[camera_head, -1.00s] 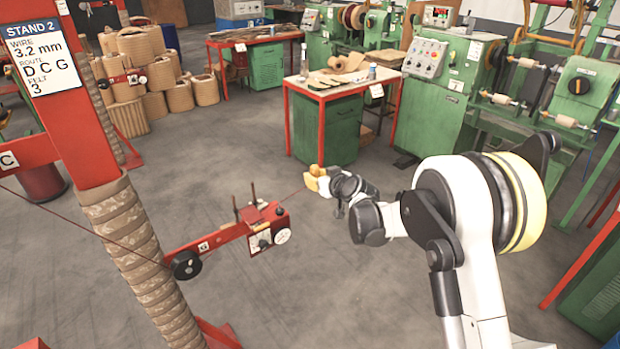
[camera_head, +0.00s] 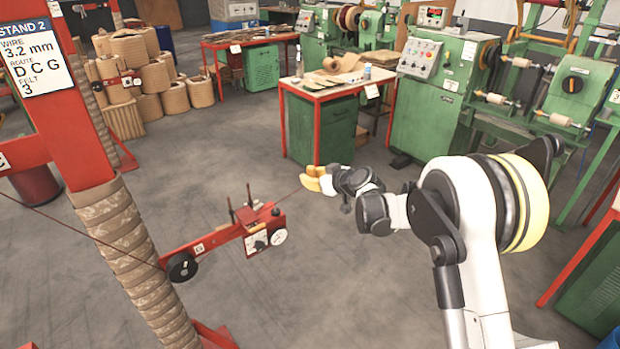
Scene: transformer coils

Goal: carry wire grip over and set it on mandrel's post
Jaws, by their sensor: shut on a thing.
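My gripper (camera_head: 325,181) is shut on a small yellow-orange piece, which appears to be the wire grip (camera_head: 312,182). It is held in mid-air above the open floor, to the left of my wrist. A thin red wire runs from the grip down left to the red arm of the stand. The fingertips are too small to see in detail. Wooden cylinders on spindles, possibly mandrels (camera_head: 495,98), sit on the green machine at the right, far from my gripper. I cannot make out the mandrel's post.
The red Stand 2 (camera_head: 75,110) is at the left, its red arm (camera_head: 215,240) reaching toward the middle. A red-framed table (camera_head: 325,95) stands behind my gripper. Green machines (camera_head: 432,100) line the back right. Grey floor (camera_head: 230,130) is clear between stand and table.

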